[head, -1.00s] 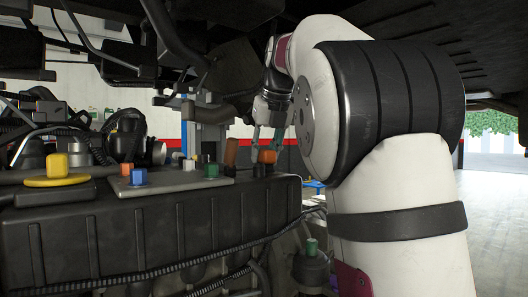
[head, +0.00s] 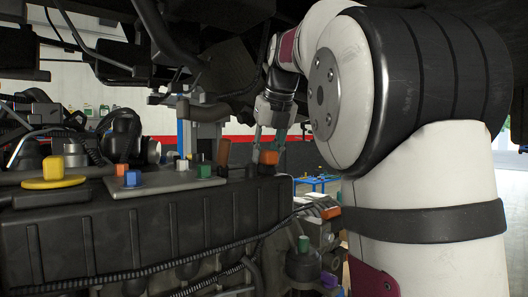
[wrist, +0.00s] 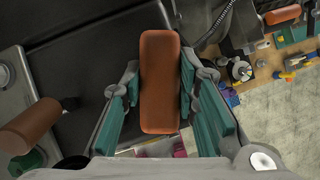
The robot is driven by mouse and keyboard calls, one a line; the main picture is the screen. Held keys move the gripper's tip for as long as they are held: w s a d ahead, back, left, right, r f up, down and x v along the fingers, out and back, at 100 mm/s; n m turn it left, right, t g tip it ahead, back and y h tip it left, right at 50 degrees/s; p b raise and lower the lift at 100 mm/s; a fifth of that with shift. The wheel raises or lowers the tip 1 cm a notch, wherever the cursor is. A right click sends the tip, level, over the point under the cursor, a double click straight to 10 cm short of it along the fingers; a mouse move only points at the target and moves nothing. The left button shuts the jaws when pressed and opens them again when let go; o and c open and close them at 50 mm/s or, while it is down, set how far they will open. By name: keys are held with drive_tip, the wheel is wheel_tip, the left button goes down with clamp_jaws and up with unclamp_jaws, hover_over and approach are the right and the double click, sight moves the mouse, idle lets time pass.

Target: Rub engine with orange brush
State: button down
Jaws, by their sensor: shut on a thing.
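The engine (head: 150,235) is a large dark block with hoses, filling the lower left of the head view. My gripper (head: 267,148) is over the right end of its top, fingers pointing down. It is shut on the orange brush (head: 269,157). In the wrist view the brush (wrist: 160,85) is a rounded orange block between the green finger pads of my gripper (wrist: 160,105). Its underside is hidden, so I cannot tell whether it touches the engine. A brown-orange upright piece (head: 224,152) stands left of it, and shows beside my gripper in the wrist view (wrist: 30,125).
A yellow knob (head: 55,168) and a grey plate (head: 165,182) with small coloured knobs are on the engine's top. Vehicle parts and pipes hang low above. A blue table (head: 318,181) and a workbench (wrist: 270,65) with tools are beyond. Open floor lies to the right.

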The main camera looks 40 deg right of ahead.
drive_tip(key=shift+s+f+p, duration=0.1)
drive_tip(key=shift+s+p, duration=0.4)
drive_tip(key=shift+s, duration=0.95)
drive_tip(key=shift+s+d, duration=0.1)
drive_tip(key=shift+s, duration=0.85)
drive_tip(key=shift+w, duration=0.1)
drive_tip(key=shift+w+a+b, duration=0.2)
drive_tip(key=shift+w+b, duration=0.75)
drive_tip(key=shift+w, duration=3.1)
